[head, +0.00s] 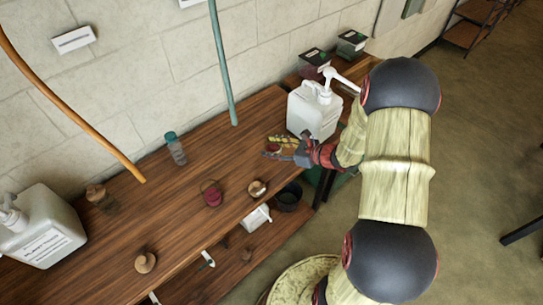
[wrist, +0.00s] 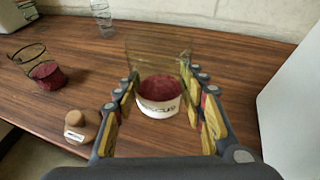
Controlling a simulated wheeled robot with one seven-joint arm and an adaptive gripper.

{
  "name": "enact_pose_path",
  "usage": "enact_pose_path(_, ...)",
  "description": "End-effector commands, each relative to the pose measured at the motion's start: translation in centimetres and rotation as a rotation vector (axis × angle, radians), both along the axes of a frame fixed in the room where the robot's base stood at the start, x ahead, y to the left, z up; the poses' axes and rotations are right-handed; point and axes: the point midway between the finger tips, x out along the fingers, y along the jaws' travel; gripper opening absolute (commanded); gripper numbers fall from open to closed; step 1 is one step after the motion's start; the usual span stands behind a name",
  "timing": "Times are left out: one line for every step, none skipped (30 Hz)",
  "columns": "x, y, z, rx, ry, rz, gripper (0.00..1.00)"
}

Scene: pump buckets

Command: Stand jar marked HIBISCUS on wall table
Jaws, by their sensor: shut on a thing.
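My gripper (head: 272,147) is shut on a clear jar with dark red contents and a white label (wrist: 158,108). The label is partly readable and ends in letters like "SCUS". The fingers of my gripper (wrist: 164,88) lie on both sides of the jar, which looks upright. The wooden wall table (head: 150,215) runs along the block wall, and the jar is over or on its right part. I cannot tell whether the jar's base touches the wood. The table also shows in the wrist view (wrist: 75,95).
A white pump bucket (head: 313,112) stands close behind my gripper; another (head: 42,232) is far left. Orange (head: 75,108) and teal (head: 222,65) hoses hang above.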

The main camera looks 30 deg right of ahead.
Motion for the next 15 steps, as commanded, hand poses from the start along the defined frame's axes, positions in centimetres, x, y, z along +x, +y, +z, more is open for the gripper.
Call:
enact_pose_path(0.5,-0.1,-0.7,0.000,-0.001,0.000,0.04)
enact_pose_path(0.7,-0.1,-0.8,0.000,-0.002,0.000,0.04)
enact_pose_path(0.9,-0.2,-1.1,-0.001,-0.002,-0.001,0.04)
enact_pose_path(1.0,-0.2,-1.2,0.000,-0.001,-0.001,0.04)
enact_pose_path(1.1,-0.2,-1.2,0.000,-0.002,-0.001,0.04)
enact_pose_path(1.2,-0.3,-1.3,0.000,-0.002,-0.001,0.04)
enact_pose_path(1.3,-0.3,-1.4,0.000,-0.002,-0.001,0.04)
enact_pose_path(1.4,-0.3,-1.6,-0.001,-0.003,0.000,0.04)
enact_pose_path(1.6,-0.3,-1.9,-0.001,-0.003,0.000,0.04)
enact_pose_path(1.8,-0.3,-2.2,0.000,-0.002,0.000,0.04)
enact_pose_path(2.0,-0.4,-2.6,0.000,-0.001,0.001,0.04)
enact_pose_path(1.9,-0.3,-3.4,0.002,0.000,0.001,0.04)
enact_pose_path(1.9,-0.3,-3.9,0.001,-0.001,0.001,0.04)
enact_pose_path(1.9,-0.4,-4.4,0.001,-0.001,0.000,0.04)
enact_pose_path(1.9,-0.4,-4.9,0.000,-0.001,0.000,0.04)
